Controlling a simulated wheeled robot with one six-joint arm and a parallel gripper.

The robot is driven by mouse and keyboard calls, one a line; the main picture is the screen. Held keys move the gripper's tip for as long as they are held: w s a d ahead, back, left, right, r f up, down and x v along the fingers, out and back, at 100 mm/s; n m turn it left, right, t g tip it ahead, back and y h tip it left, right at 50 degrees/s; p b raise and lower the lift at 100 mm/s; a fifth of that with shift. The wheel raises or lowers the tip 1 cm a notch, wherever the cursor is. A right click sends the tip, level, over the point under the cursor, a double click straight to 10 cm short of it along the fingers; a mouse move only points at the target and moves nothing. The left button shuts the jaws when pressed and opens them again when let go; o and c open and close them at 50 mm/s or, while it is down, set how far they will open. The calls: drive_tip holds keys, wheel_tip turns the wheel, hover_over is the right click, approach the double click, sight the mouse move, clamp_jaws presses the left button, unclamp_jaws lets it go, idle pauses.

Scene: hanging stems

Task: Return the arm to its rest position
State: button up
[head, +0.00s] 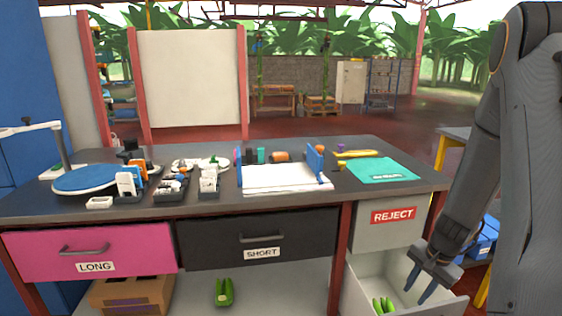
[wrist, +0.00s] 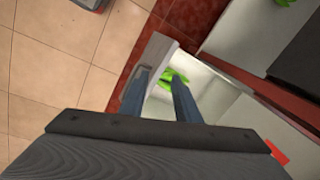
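My arm (head: 478,150) hangs down at the right of the head view. My gripper (head: 417,282) is over the open reject drawer (head: 449,305) and points down into it. Its two fingers are apart with nothing between them that I can make out. In the wrist view the gripper (wrist: 160,95) also shows spread fingers, with green stems (wrist: 172,78) lying in the drawer beyond them. In the head view the green stems (head: 382,305) lie on the drawer floor, left of the fingers and apart from them.
The workbench (head: 290,212) holds several tools, a blue disc (head: 100,179) and a teal mat (head: 382,169). The pink LONG drawer (head: 90,250) and black SHORT drawer (head: 258,239) are closed. Green stems (head: 224,292) lie beneath the bench beside a cardboard box (head: 131,295). A blue crate (head: 484,238) stands at right.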

drive_tip(key=s+a+r+n+g+p, duration=0.1)
drive_tip(key=s+a+r+n, duration=0.5)
drive_tip(key=a, duration=0.6)
drive_tip(key=s+a+r+n+p, duration=0.1)
drive_tip(key=s+a+r+n, duration=0.5)
drive_tip(key=s+a+r, duration=0.4)
wheel_tip(320, 180, up, 3)
drive_tip(key=a, duration=0.2)
drive_tip(key=shift+a+r+n+g+h, duration=0.15)
drive_tip(key=shift+a+n+g+h, duration=0.15)
drive_tip(key=shift+n+g+h, duration=0.1)
drive_tip(key=shift+s, duration=0.1)
